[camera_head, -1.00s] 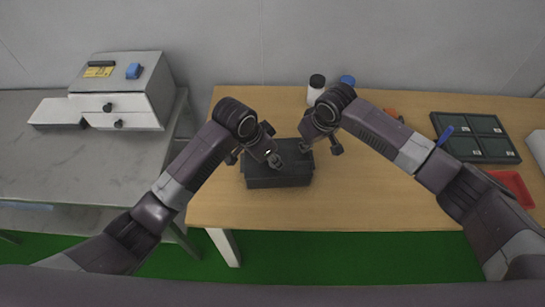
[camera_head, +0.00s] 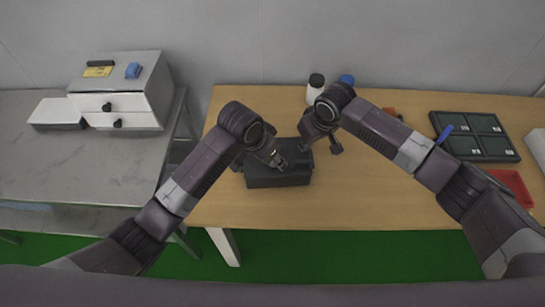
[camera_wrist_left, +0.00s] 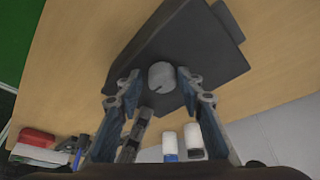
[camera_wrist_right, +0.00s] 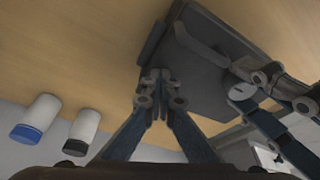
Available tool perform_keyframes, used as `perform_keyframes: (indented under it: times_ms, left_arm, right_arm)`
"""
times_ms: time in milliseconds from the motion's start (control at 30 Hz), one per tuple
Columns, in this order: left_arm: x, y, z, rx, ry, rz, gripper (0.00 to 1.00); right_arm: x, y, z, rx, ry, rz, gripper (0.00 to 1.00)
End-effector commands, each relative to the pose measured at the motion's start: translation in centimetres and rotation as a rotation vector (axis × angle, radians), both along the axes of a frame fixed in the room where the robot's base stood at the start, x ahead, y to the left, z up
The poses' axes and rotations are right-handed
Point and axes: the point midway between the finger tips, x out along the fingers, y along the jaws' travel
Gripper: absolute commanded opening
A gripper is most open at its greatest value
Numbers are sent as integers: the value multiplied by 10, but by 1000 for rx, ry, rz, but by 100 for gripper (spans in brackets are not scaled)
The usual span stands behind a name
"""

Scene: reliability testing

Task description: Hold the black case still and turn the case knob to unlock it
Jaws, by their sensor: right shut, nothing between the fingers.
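The black case (camera_head: 278,180) lies on the wooden table, with a dark handle-like bar (camera_wrist_right: 200,45) showing in the right wrist view. Its round grey knob (camera_wrist_left: 162,75) has a dark slot and shows best in the left wrist view. My left gripper (camera_wrist_left: 159,83) is open, with its fingertips on either side of the knob and small gaps visible. The knob also shows in the right wrist view (camera_wrist_right: 243,92), beside the left fingers. My right gripper (camera_wrist_right: 157,78) is shut and empty, its tips close against the case's edge; I cannot tell whether they touch.
A white bottle with a black cap (camera_head: 315,88) and one with a blue cap (camera_head: 346,80) stand behind the right gripper. Dark compartment trays (camera_head: 478,137) and a red tray (camera_head: 512,187) lie at right. A white drawer cabinet (camera_head: 125,95) stands on the left grey table.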

Motion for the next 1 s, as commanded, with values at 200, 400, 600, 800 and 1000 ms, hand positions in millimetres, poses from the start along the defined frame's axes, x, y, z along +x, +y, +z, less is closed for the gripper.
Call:
perform_keyframes:
  times_ms: [200,400,600,800,1000]
  left_arm:
    - [1,1,0,1,-3,1,43]
    - [0,2,6,1,-6,1,43]
    - [-9,10,36,0,-10,0,43]
    - [-23,21,76,0,-10,0,43]
    - [-33,28,103,-1,-7,1,43]
  right_arm:
    - [-3,-2,-5,-6,9,-1,0]
    - [-3,-2,-5,-6,9,-1,0]
    - [-3,-2,-5,-7,10,-1,0]
    - [-3,-2,-5,-7,10,-1,0]
    - [-3,-2,-5,-7,10,-1,0]
